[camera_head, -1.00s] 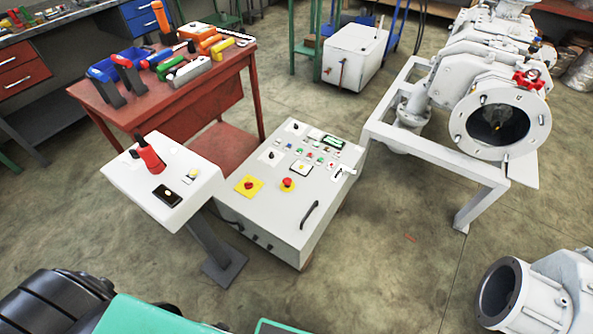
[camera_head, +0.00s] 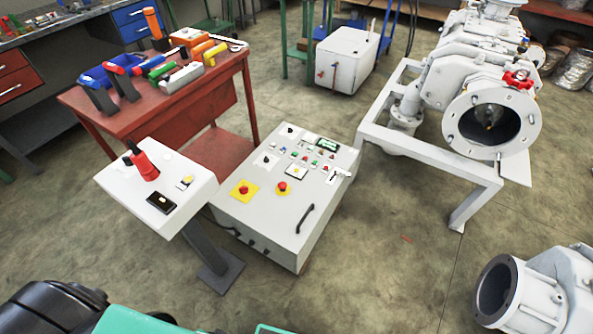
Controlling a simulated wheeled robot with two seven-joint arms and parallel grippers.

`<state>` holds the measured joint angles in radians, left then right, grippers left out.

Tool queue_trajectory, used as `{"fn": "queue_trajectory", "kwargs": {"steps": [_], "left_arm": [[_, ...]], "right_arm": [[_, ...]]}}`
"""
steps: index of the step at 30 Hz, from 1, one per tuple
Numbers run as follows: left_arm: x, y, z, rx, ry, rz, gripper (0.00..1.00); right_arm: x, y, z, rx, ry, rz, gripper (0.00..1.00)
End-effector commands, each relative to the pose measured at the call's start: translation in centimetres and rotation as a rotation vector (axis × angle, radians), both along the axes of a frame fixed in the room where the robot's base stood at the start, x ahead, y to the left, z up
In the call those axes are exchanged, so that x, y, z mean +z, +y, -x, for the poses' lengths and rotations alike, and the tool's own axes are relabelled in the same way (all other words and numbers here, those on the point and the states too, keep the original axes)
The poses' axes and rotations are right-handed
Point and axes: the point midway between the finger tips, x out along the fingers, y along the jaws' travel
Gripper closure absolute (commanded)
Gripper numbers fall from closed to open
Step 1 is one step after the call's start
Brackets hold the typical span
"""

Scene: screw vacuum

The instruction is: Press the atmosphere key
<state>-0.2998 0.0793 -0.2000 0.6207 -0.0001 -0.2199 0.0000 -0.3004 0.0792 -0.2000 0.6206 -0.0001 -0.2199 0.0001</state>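A grey control cabinet (camera_head: 262,224) stands on the floor at the centre, with several small keys, knobs and a green display (camera_head: 327,144) on its sloping top. Two red mushroom buttons on yellow plates (camera_head: 243,190) sit on its left part. I cannot read any label, so I cannot tell which key is the atmosphere key. A white pedestal panel (camera_head: 194,207) stands to its left, with a red and black handle-like part (camera_head: 144,166), a black box (camera_head: 161,202) and a small yellowish button (camera_head: 186,182). Neither gripper is in view.
A red workbench (camera_head: 197,106) with coloured tools stands behind the pedestal. A white-framed vacuum machine (camera_head: 450,171) stands at the right, and another flanged white part (camera_head: 535,297) is at the lower right. The floor (camera_head: 385,265) in front of the cabinet is open.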

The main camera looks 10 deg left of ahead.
Motion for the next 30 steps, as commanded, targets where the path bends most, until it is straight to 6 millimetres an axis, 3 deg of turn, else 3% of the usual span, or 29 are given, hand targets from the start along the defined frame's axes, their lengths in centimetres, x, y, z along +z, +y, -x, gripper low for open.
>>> {"fn": "queue_trajectory", "kwargs": {"steps": [1,2,3,30], "left_arm": [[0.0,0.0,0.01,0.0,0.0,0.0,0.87],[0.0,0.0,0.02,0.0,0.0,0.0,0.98],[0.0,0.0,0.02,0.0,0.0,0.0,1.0],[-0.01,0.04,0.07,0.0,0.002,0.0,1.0]], "right_arm": [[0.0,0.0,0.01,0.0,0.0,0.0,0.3],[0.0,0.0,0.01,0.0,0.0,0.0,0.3],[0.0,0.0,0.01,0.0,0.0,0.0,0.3],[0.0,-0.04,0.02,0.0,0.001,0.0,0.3]]}}
